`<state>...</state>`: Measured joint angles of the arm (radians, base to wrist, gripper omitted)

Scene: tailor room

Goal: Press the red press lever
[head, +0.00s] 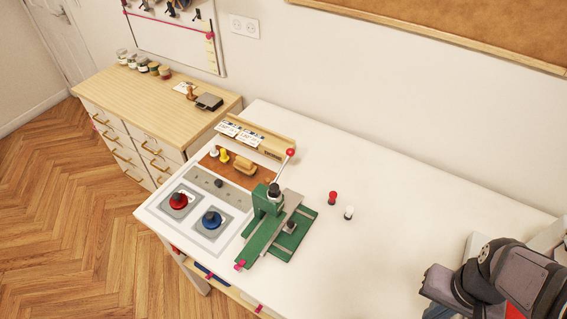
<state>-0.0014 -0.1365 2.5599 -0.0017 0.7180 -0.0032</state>
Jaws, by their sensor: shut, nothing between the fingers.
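A green press (268,215) stands on the white table, left of the middle. Its lever (283,170) is a thin metal rod with a red ball knob (290,152) at its end. The lever is raised, slanting up and to the right from the dark pivot on top of the press. A small dark block (290,228) sits on the press's green base. My arm shows at the lower right, well apart from the press and lever. I cannot make out gripper fingers in this view.
A red peg (333,198) and a white peg (349,212) stand right of the press. A red knob (178,200) and a blue knob (211,219) are on plates to its left. A wooden card holder (262,143) stands behind. The table's right side is mostly clear.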

